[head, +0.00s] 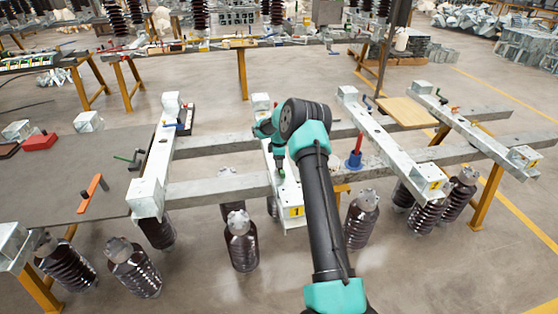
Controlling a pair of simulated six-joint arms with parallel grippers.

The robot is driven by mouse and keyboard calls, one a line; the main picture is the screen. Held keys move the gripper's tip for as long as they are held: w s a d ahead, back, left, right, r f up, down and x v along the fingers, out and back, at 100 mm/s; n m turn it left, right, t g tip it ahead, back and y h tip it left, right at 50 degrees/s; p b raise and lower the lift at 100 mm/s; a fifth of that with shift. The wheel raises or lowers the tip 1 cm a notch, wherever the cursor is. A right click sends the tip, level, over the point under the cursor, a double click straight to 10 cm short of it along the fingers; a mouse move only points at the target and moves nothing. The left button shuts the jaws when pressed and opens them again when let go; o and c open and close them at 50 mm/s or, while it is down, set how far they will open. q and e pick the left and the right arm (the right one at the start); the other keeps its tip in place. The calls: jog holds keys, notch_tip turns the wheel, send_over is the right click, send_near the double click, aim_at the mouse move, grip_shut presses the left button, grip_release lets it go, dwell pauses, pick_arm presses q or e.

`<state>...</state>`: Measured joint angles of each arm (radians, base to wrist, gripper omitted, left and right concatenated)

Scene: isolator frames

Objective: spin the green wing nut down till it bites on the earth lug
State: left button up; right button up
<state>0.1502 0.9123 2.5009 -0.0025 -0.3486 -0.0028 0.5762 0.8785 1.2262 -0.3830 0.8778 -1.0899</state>
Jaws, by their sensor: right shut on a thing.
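My right gripper (279,160) points down at the middle white isolator beam, the one with a yellow label "1". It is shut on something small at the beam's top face. A small spot of green (282,173) shows right at its fingertips and looks like the green wing nut, though it is too small to make out its wings. The earth lug under it is hidden or too small to tell. Whether the nut touches the lug cannot be seen. My left gripper is not in view.
White beams (153,170) lie across grey rails (222,189). A blue-based red post (354,159) stands right of my arm. An orange-handled tool (93,192) and a red block (40,141) lie on the grey table (100,140). Brown insulators (241,243) hang below.

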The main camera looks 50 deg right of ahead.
jog(key=m, duration=0.4)
jog(key=shift+m, duration=0.3)
jog(key=m, duration=0.3)
jog(key=shift+m, duration=0.4)
jog(key=m, duration=0.4)
jog(key=shift+m, duration=1.8)
jog(key=o, duration=0.9)
jog(key=shift+o, duration=0.2)
jog(key=shift+r, duration=0.1)
